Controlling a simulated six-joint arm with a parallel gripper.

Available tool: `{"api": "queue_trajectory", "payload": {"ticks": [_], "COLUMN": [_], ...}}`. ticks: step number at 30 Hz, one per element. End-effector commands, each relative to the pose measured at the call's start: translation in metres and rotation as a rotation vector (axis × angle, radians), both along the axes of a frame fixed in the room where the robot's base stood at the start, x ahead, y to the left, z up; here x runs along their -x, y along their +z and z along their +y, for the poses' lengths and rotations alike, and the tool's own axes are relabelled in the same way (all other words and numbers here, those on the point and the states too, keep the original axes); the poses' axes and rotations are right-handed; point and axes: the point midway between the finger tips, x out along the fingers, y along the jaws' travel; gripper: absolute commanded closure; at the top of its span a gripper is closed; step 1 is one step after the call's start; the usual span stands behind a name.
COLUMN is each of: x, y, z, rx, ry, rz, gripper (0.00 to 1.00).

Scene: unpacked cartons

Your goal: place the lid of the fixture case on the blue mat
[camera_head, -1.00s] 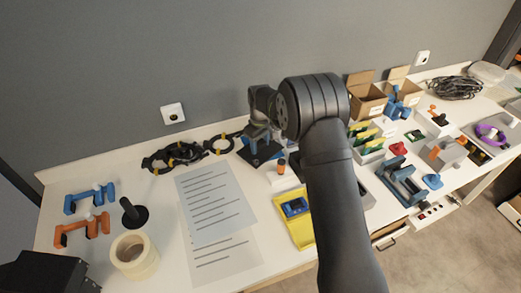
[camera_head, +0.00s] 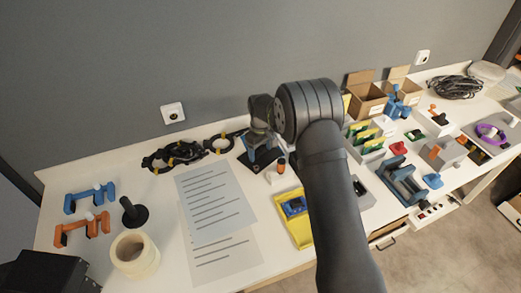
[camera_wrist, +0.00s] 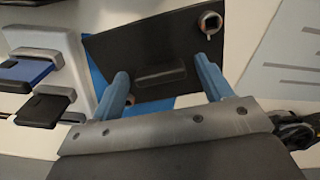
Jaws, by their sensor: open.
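The lid, a flat dark plate with a raised bar handle (camera_wrist: 160,76), lies in the wrist view over the blue mat (camera_wrist: 98,78). Blue mat shows along its left side and below it. My gripper (camera_wrist: 165,85) is open, its two blue fingers on either side of the handle with gaps. Whether the fingertips touch the plate is not clear. In the head view my gripper (camera_head: 262,150) is low over the dark lid (camera_head: 247,161), behind the paper sheets; my arm hides part of this area. I cannot tell the fixture case for sure.
A small upright round-topped piece (camera_wrist: 210,22) stands at the lid's upper right corner in the wrist view. A pale holder with blue and black parts (camera_wrist: 52,45) is to the left. Paper sheets (camera_head: 212,200) and black cables (camera_head: 172,157) lie nearby.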

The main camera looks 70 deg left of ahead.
Motion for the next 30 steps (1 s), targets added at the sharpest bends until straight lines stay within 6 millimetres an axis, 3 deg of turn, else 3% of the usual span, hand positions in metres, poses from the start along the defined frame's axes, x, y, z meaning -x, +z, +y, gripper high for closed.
{"api": "queue_trajectory", "payload": {"ticks": [5,18,24,30], "x": [0.000,0.000,0.000,0.000], "y": [0.015,0.103,0.121,0.123], "z": [0.001,0.001,0.000,0.000], "rx": [-0.002,-0.003,-0.001,0.000], "ry": [0.000,0.001,0.001,0.001], "rz": [0.000,0.000,0.001,0.001], "gripper": [0.28,0.28,0.28,0.28]}}
